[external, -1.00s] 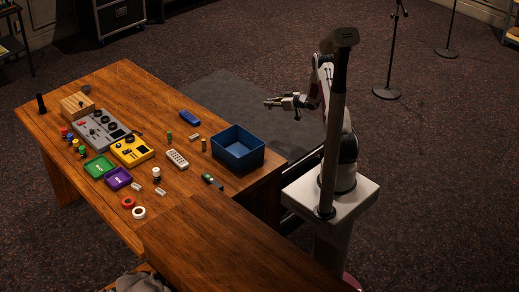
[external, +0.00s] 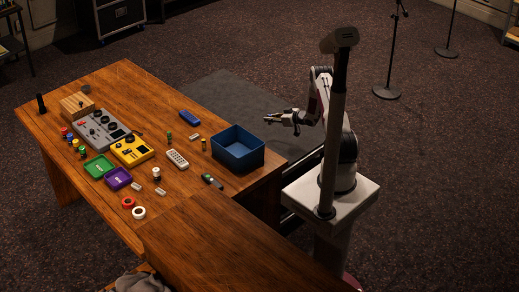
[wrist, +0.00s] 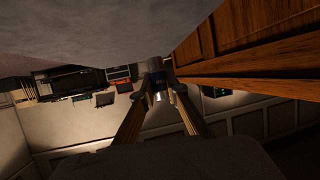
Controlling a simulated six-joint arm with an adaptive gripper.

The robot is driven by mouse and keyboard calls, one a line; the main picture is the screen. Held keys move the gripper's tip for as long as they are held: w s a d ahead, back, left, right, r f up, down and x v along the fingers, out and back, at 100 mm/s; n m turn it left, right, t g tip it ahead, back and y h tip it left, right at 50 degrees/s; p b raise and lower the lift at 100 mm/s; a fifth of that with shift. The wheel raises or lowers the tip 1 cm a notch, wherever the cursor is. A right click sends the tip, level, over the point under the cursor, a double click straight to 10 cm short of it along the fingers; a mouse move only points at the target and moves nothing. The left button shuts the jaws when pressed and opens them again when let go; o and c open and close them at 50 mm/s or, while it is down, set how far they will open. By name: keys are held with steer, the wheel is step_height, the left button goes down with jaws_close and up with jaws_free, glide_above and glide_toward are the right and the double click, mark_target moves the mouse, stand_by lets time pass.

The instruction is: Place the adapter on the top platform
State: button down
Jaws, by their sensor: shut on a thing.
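My gripper (external: 269,119) is off the far right side of the desk, in the air beyond the blue bin. In the wrist view its two fingers (wrist: 158,82) are closed on a small dark and silvery cylindrical piece (wrist: 157,87), which looks like the adapter; its details are too dark to tell. A light wooden stepped block (external: 76,105) stands at the desk's far left end and looks like the platform. A small dark round piece (external: 86,89) shows at its back edge; I cannot tell whether it rests on it.
The wooden desk (external: 215,225) holds a blue bin (external: 238,160) nearest my arm, a grey mixer (external: 100,130), a yellow device (external: 131,151), green (external: 99,167) and purple (external: 118,179) trays, a remote (external: 177,159) and several small items. The near desk end is bare.

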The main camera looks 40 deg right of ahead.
steer(key=shift+f, duration=0.1)
steer(key=shift+f, duration=3)
steer(key=shift+f, duration=1.9)
steer(key=shift+f, duration=0.1)
steer(key=c, duration=2)
jaws_free()
steer(key=shift+r+v, duration=0.2)
steer(key=shift+v, duration=5.85)
